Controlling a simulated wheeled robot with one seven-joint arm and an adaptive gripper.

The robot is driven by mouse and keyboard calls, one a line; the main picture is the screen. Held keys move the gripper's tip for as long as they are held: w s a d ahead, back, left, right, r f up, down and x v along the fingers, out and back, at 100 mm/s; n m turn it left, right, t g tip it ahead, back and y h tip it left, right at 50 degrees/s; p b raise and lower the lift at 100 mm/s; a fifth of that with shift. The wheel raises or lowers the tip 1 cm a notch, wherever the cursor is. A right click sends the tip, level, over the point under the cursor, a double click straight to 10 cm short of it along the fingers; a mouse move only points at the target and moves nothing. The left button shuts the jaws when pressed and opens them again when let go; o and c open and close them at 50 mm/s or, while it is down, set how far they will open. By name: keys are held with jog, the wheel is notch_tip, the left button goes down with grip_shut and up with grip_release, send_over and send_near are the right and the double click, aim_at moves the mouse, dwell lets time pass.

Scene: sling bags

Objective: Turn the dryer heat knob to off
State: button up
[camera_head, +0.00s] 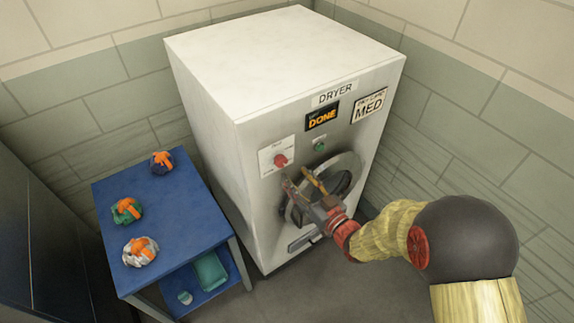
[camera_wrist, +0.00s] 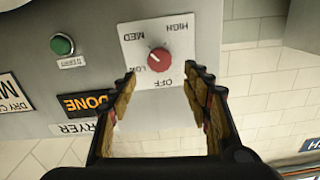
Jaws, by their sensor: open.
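The dryer (camera_head: 215,90) is a white box with a grey front. Its red heat knob (camera_head: 280,160) sits on a white plate at the upper left of the front. In the wrist view the knob (camera_wrist: 159,59) shows amid the labels HIGH, MED, LOW and OFF, with the picture turned over. A small pale mark shows on the knob's left side; its exact setting is hard to read. My gripper (camera_head: 296,177) is open and empty, just below the knob in the head view. In the wrist view its fingertips (camera_wrist: 160,76) stand apart on either side below the knob, not visibly touching it.
The round door (camera_head: 343,180) lies behind my gripper. A blue table (camera_head: 165,205) with tied bundles stands left.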

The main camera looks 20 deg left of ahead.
aim_at(283, 163)
jog(key=x, duration=0.7)
jog(key=shift+w, duration=0.1)
jog(key=shift+c, duration=0.6)
jog(key=c, duration=1)
